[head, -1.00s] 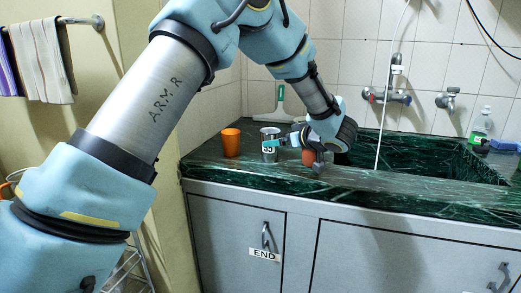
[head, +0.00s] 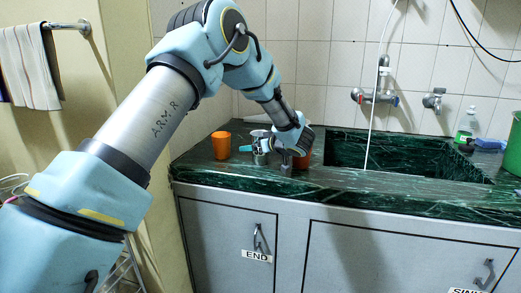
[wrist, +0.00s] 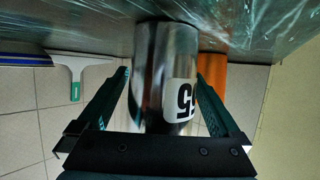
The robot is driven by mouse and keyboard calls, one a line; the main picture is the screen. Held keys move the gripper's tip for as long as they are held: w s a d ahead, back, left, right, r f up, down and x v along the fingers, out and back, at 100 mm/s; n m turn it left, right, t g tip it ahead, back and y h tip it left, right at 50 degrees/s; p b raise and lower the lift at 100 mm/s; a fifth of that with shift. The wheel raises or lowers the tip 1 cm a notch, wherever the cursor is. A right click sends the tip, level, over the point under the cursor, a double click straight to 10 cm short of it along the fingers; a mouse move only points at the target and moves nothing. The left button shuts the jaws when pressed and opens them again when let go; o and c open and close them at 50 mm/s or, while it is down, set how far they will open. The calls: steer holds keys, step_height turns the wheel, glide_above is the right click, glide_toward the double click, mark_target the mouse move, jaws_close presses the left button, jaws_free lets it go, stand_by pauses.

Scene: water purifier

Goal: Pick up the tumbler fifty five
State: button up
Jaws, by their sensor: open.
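The steel tumbler with a white "55" label (wrist: 150,65) stands between the two fingers of my gripper (wrist: 162,80) in the wrist view, where the scene appears upside down. The fingers are open, one on each side of it. I cannot tell whether either finger touches it. In the head view the tumbler (head: 259,136) stands on the green counter, largely hidden behind my gripper (head: 262,147).
An orange cup (head: 221,145) stands just left of the tumbler. Another orange cup (head: 303,160) is right of my gripper, partly hidden. The green marble sink (head: 400,160) lies further right. A squeegee (wrist: 75,75) shows by the tiled wall.

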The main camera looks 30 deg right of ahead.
steer(key=shift+c, duration=0.2)
steer(key=c, duration=1.4)
steer(key=shift+o, duration=0.2)
steer(key=shift+r, duration=0.1)
